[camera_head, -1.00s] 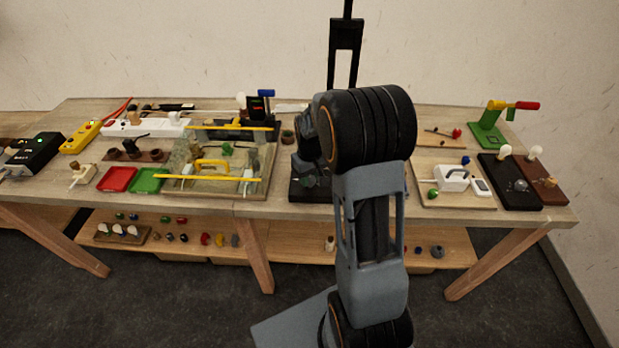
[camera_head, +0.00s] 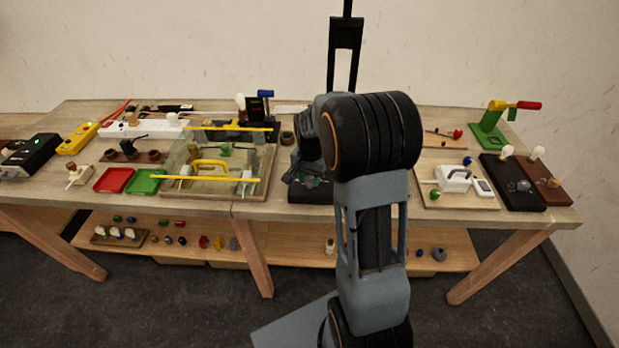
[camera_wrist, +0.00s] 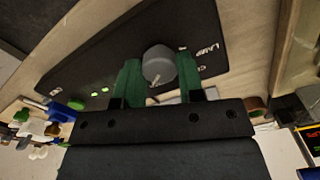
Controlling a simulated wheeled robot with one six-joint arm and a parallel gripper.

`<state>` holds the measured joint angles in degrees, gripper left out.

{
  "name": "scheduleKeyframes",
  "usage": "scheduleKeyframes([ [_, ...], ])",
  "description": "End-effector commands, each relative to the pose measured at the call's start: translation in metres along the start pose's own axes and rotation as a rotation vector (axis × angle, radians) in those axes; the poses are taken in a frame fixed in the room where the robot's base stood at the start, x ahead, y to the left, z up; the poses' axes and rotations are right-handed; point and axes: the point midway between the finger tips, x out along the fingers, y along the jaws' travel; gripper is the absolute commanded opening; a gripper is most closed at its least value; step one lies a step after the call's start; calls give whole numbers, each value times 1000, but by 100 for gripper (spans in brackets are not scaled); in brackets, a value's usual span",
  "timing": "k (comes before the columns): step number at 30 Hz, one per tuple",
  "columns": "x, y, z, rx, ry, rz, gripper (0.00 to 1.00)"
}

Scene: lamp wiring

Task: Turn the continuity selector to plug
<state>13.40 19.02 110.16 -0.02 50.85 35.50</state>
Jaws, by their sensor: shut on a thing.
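The continuity selector is a round grey knob (camera_wrist: 158,62) on a black panel (camera_wrist: 100,62) in the wrist view. My gripper (camera_wrist: 157,75) has its green fingers on either side of the knob, shut on it. A short pale mark shows on the knob's near side, towards the bottom of the picture. The word LAMP stands right of the knob, and another label below it is partly cut off by a finger. Two small green lights show left of the knob. In the head view the black unit (camera_head: 310,196) is mostly hidden behind my gripper and arm.
A board with yellow bars (camera_head: 215,185) stands close left of the unit. A board with a white handled case (camera_head: 455,179) lies to the right. Red (camera_head: 114,180) and green (camera_head: 146,182) trays lie further left. A lower shelf (camera_head: 290,245) holds small parts.

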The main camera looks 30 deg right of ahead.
Motion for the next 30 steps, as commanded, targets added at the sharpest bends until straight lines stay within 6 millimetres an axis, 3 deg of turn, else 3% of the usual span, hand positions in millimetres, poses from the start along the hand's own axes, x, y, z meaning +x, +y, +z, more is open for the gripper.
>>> scheduleKeyframes([
  [12, -1, -1, 0, 216, 2, -3, 12],
  [30, -1, -1, 0, 266, 2, -4, 12],
])
